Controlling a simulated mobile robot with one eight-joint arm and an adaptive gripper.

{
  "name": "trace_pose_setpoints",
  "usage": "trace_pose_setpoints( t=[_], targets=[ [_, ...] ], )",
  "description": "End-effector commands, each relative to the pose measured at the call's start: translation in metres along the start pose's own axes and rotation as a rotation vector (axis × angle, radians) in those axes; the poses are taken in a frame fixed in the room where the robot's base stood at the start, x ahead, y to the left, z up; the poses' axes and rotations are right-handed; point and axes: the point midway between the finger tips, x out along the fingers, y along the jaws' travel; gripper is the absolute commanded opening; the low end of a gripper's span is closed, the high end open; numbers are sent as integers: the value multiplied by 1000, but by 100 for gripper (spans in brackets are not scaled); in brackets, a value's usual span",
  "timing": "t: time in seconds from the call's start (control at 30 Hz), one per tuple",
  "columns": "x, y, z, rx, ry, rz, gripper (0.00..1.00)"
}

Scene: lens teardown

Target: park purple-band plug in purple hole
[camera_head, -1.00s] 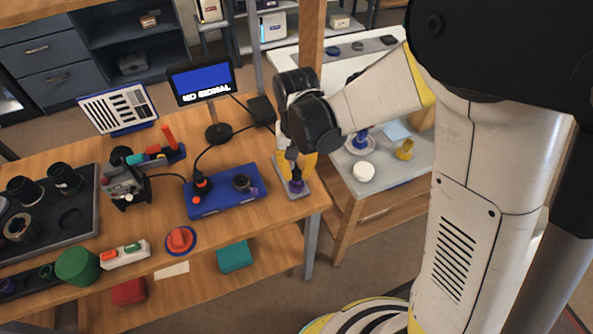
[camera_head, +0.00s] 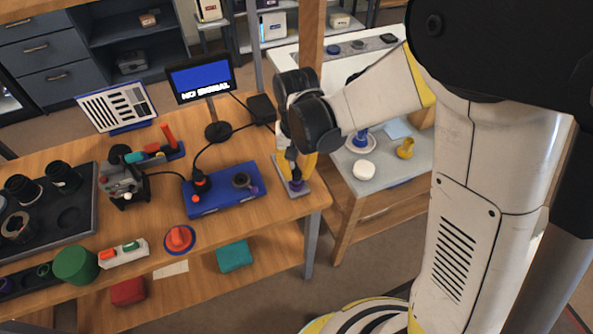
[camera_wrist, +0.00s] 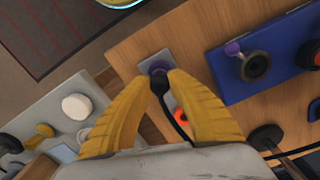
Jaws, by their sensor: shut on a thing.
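My gripper (camera_head: 296,170) is at the right end of the wooden bench, over a small grey plate (camera_head: 303,191). In the wrist view its yellow fingers (camera_wrist: 160,82) are shut on a black plug (camera_wrist: 160,86) with a dark cable trailing from it. A purple part (camera_wrist: 157,68) shows just beyond the plug, over the grey plate (camera_wrist: 146,69); it also shows under the fingers in the head view (camera_head: 296,184). I cannot tell whether this purple is the plug's band or the hole's rim, or how deep the plug sits. The fingers hide part of the plug.
A blue base (camera_head: 222,200) with a round dark socket (camera_head: 242,181) and a red-marked connector (camera_head: 199,186) lies left of the plate. A monitor (camera_head: 202,80) reading NO SIGNAL stands behind. A grey-topped side table (camera_head: 385,178) stands to the right, across a gap.

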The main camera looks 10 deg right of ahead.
Motion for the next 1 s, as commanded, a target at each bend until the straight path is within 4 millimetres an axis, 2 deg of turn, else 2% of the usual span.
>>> trace_pose_setpoints(
  t=[0.33, 0.37, 0.4, 0.43, 0.77, 0.87, 1.0],
  targets=[
    [2, 0, 0, 0, 0, 0, 0],
    [2, 0, 0, 0, 0, 0, 23],
    [2, 0, 0, 0, 0, 0, 35],
    [2, 0, 0, 0, 0, 0, 43],
    [0, 0, 0, 0, 0, 0, 43],
    [-10, 0, 0, 0, 0, 0, 43],
    [-37, 0, 0, 0, 0, 0, 43]
  ],
)
